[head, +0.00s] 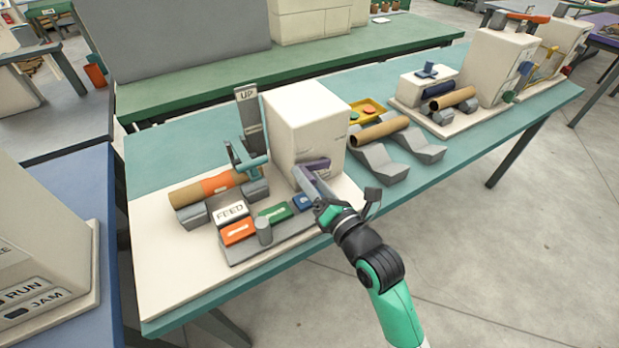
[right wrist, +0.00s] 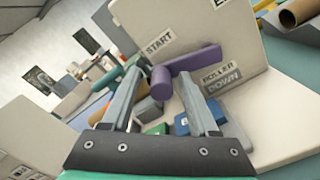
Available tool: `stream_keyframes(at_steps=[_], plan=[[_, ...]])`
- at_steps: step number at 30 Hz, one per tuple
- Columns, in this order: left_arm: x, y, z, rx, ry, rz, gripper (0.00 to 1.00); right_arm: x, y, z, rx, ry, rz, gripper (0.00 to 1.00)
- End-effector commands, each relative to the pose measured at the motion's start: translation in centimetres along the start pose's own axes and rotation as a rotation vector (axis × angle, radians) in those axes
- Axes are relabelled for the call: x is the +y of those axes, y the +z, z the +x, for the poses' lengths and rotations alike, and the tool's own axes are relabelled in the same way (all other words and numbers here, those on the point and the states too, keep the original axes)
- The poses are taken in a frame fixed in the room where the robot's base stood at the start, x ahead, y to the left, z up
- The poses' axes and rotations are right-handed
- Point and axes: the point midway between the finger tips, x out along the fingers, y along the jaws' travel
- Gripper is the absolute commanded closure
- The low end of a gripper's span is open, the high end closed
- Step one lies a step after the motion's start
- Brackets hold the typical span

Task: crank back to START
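The white winder housing (head: 305,120) stands on a cream base on the teal bench. A purple crank (right wrist: 195,60) sticks out of its front face; it also shows in the head view (head: 318,165), partly hidden by my gripper. The START label (right wrist: 158,42) is above and left of the crank's knob, and a ROLLER DOWN label (right wrist: 220,78) is below the arm. My right gripper (right wrist: 160,72) is open, its fingers on either side of the purple knob, with visible gaps; contact is unclear. In the head view my right gripper (head: 308,182) is at the crank. My left gripper is not in view.
A panel with the FEED label (head: 230,212), an orange button (head: 237,231), a green button (head: 275,213) and a blue button (head: 304,202) lies just below the crank. A brown tube (head: 190,194) rests on rollers left. Another tube (head: 380,130) lies on grey cradles right.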

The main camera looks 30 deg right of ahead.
Motion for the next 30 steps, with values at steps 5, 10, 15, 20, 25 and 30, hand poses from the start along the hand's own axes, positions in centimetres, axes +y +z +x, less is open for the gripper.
stream_keyframes(at_steps=[5,10,15,20,25,30], plan=[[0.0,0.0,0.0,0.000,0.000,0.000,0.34,0.0,0.0,0.0,0.000,0.000,0.000,0.40],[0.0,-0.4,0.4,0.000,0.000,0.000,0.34,0.1,0.1,-0.9,0.001,-0.001,0.000,0.40],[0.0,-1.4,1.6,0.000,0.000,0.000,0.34,0.2,0.2,-4.4,0.002,-0.002,0.001,0.40],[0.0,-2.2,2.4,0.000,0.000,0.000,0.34,0.1,0.2,-8.3,0.002,-0.003,0.001,0.40],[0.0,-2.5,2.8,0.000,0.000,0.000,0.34,0.0,0.1,-11.0,0.001,-0.002,0.000,0.40],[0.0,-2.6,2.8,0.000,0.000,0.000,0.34,0.0,0.0,-11.7,0.000,0.000,0.000,0.40]])
